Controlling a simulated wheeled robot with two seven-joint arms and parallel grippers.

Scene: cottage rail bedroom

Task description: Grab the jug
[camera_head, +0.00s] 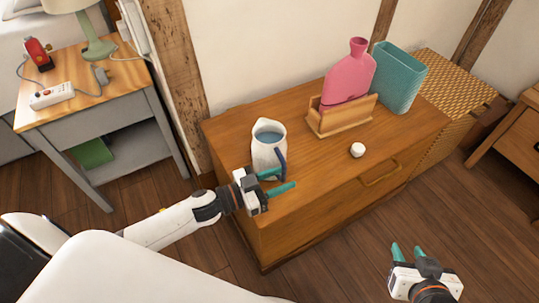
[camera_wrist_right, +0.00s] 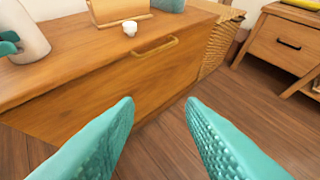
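The white jug (camera_head: 267,158) stands upright on the left front part of the wooden dresser (camera_head: 310,155). It has a blue inside and a dark blue handle facing the front right. My left gripper (camera_head: 283,181) is open at the jug's front, its teal fingers beside the handle; whether they touch it I cannot tell. In the right wrist view, part of the jug (camera_wrist_right: 24,38) shows at the left edge with a teal finger by it. My right gripper (camera_head: 407,252) is open and empty, in front of the dresser over the floor.
A wooden holder (camera_head: 341,119) with a pink bottle (camera_head: 350,73), a teal vase (camera_head: 398,78) and a small white knob-like object (camera_head: 357,150) are on the dresser. A side table (camera_head: 95,118) with a lamp stands left. Floor in front of the dresser is clear.

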